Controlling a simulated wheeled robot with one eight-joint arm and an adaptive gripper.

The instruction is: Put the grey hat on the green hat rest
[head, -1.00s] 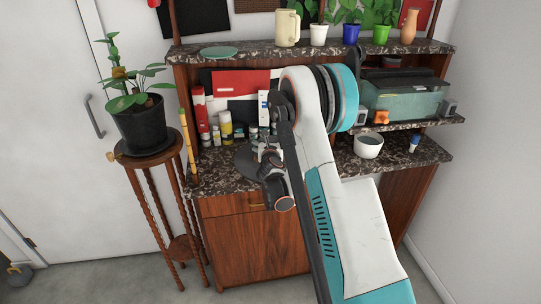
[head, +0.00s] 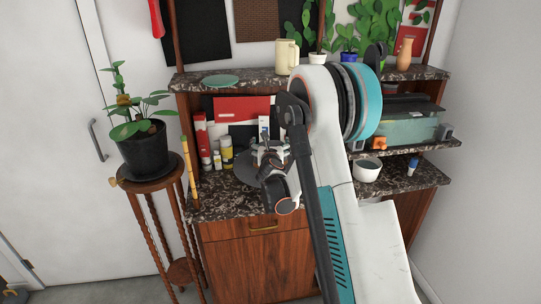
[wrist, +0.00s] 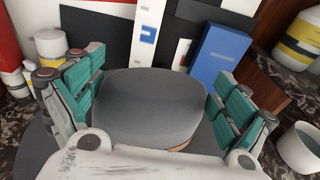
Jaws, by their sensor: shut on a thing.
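The grey hat (wrist: 150,105) is between the teal-padded fingers of my gripper (wrist: 157,80) in the wrist view, and the gripper is shut on its crown. In the head view, the hat's grey brim (head: 247,168) shows at the left of my gripper (head: 270,153), over the marble counter. My arm hides part of the hat. The green hat rest (head: 221,81) looks like a flat, pale green disc. It lies bare on the upper marble shelf, above and left of my gripper, apart from the hat.
Bottles (head: 226,153) and a red book (head: 242,108) stand behind the hat; a blue box (wrist: 220,52) is close to the right finger. A cream mug (head: 285,57) stands right of the rest. A white bowl (head: 367,170) sits right of my arm. A potted plant (head: 143,150) is at left.

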